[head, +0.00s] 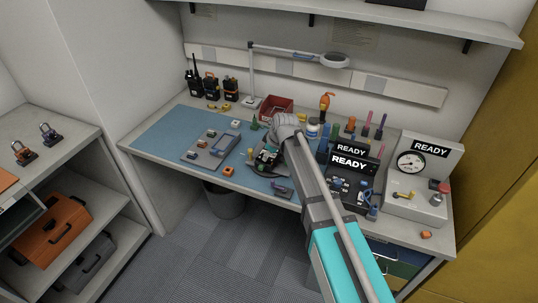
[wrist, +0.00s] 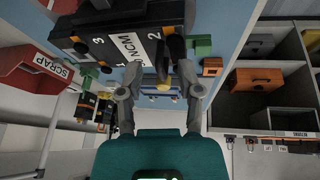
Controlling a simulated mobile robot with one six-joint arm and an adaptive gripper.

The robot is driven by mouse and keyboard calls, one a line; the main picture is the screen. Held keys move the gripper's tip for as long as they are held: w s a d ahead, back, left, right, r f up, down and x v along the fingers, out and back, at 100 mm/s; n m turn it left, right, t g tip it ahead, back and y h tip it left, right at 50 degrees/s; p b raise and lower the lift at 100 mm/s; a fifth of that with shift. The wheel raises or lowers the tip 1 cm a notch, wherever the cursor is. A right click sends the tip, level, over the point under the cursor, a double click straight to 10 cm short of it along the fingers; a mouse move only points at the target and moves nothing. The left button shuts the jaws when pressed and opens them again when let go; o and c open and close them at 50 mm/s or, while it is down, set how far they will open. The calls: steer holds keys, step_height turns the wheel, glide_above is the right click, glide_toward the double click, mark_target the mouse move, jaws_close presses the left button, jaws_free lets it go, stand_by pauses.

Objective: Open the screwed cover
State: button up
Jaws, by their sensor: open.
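A black device (wrist: 110,35) with printed white labels, round knobs and an orange edge fills the upper left of the wrist view. It stands close in front of my gripper (wrist: 160,75). The two grey fingers are apart, with a small yellow part (wrist: 163,88) and a dark cylinder showing between or behind them. I cannot tell whether the fingers touch anything. In the head view my gripper (head: 268,155) is over the bench's middle, at a dark device with a green part; my arm hides much of it. I cannot make out a screwed cover or its screws.
A red bin (head: 276,106), marked SCRAP in the wrist view (wrist: 35,75), is behind my gripper. A grey tray (head: 211,148) lies on the blue mat (head: 160,132). READY displays (head: 350,162) and a gauge unit (head: 420,165) stand at right. Radios (head: 210,86) stand at the back left.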

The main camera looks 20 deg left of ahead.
jaws_close()
steer(key=shift+a+r, duration=0.15)
steer(key=shift+a, duration=0.1)
stand_by(0.4)
